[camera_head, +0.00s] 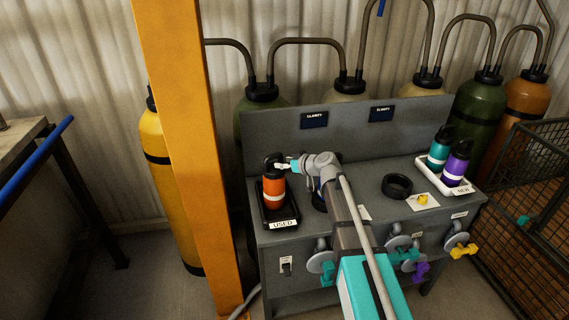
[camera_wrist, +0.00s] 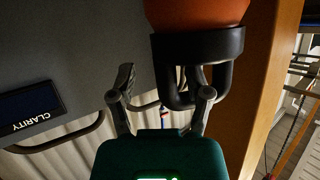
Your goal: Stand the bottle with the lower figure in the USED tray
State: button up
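An orange bottle (camera_head: 274,192) with a pale band and black top stands upright in the black USED tray (camera_head: 290,212), at the bench's left end. My gripper (camera_head: 284,164) is beside the bottle's black top. In the wrist view, my gripper (camera_wrist: 165,88) has its fingers spread apart. The right finger overlaps the black loop handle under the orange bottle (camera_wrist: 197,12); I cannot tell whether they touch. Two dark CLARITY displays (camera_head: 314,120) (camera_head: 382,114) are on the back panel; their figures are too small to read.
A white NEW tray (camera_head: 428,177) at the right holds a teal bottle (camera_head: 439,150) and a purple bottle (camera_head: 456,166). A black ring (camera_head: 397,186) sits on the bench, and my arm hides part of its middle. An orange post (camera_head: 184,140) stands just left of the bench.

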jog(key=shift+r, duration=0.1)
jog(key=p+v, duration=0.4)
jog(key=v, duration=0.8)
jog(key=shift+p, duration=0.35)
dwell(0.4)
jog(key=s+d+f+m+g+h, duration=0.4)
jog(key=s+d+f+h, duration=0.1)
jog(key=s, duration=0.5)
jog(key=s+d+f+m+g+h, duration=0.4)
jog(key=s+d, duration=0.4)
jog(key=s, duration=0.3)
notch_tip(320, 180, down, 3)
jog(key=shift+s+d+r+m+h, duration=0.15)
jog(key=shift+d+r+m+h, duration=0.1)
jog(key=shift+m+h, duration=0.55)
